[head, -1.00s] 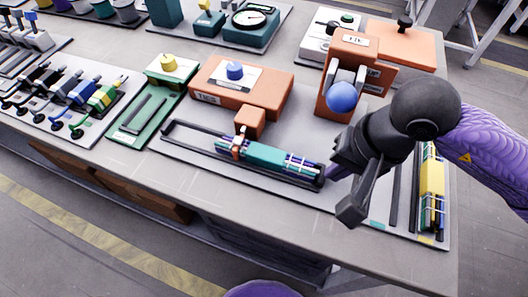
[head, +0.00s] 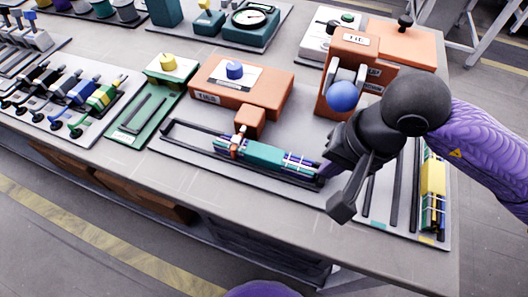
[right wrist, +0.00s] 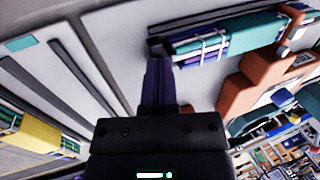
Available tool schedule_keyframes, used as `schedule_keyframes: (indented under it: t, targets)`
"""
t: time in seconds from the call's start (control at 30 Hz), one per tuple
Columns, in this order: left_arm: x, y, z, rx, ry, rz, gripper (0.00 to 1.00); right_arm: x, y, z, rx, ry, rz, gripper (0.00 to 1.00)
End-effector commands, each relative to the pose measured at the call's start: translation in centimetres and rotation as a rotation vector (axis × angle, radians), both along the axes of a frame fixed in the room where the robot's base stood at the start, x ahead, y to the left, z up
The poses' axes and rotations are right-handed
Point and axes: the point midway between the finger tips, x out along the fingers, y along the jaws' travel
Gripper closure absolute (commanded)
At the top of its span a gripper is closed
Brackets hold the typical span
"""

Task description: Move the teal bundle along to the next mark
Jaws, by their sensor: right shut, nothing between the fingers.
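The teal bundle (head: 262,154) lies lengthwise in a long dark-railed tray (head: 185,143), with white straps around it and dark rods at its right end. It also shows in the right wrist view (right wrist: 230,36). A small orange arm (head: 237,141) reaches from an orange block over the bundle's left part. My right gripper (head: 324,171) is shut and empty, its fingertips at the bundle's right end. In the right wrist view, the shut fingers (right wrist: 160,68) point at that end; I cannot tell whether they touch it. No mark beside the bundle can be made out clearly. My left gripper is not in view.
An orange housing with a blue ball (head: 342,96) rises just behind my right gripper. An orange box with a blue knob (head: 235,70) stands behind the tray. The table's front strip is clear.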

Motion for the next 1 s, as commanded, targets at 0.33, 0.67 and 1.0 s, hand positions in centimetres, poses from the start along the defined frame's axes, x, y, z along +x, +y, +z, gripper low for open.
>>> schedule_keyframes:
  t: [0.33, 0.67, 1.0]
  targets:
    - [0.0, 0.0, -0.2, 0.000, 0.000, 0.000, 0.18, 0.2, 1.0, -0.1, 0.000, 0.002, 0.002, 1.00]
    - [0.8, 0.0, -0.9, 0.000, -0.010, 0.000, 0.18, -0.1, 0.0, -0.3, 0.000, 0.005, 0.001, 1.00]
    - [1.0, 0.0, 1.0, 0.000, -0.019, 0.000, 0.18, -0.1, -0.2, 3.1, 0.000, -0.003, 0.001, 1.00]
